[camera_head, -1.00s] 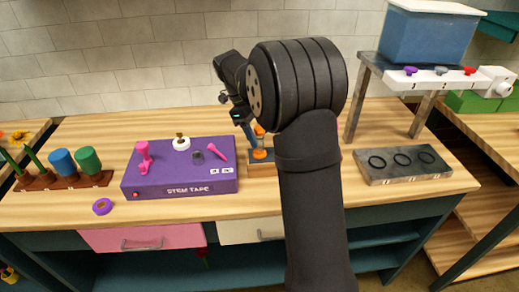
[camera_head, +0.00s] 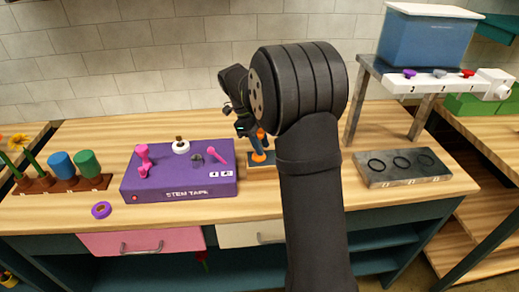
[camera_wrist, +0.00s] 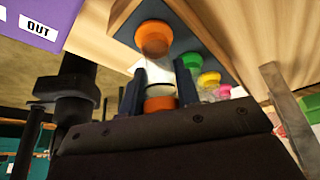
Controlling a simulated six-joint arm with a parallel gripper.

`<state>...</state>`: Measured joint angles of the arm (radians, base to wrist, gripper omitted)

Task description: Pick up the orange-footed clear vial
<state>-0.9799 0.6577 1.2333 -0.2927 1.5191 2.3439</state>
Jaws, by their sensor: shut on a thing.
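The clear vial (camera_wrist: 161,74) has an orange foot (camera_wrist: 154,38) and shows another orange part (camera_wrist: 160,104) between my fingers in the wrist view. My gripper (camera_wrist: 161,88) is shut on it, one dark finger on each side of the clear body. In the head view my gripper (camera_head: 247,130) is at the small rack (camera_head: 263,172), and the orange foot (camera_head: 259,156) shows at the rack's dark top. My arm hides part of the rack. I cannot tell whether the foot touches the rack.
In the wrist view, a green-footed vial (camera_wrist: 192,60) and further coloured ones stand along the rack. The purple stem tape box (camera_head: 180,180) is just left of the rack. A grey tray with rings (camera_head: 402,175) lies right, below the raised metal stand (camera_head: 436,110).

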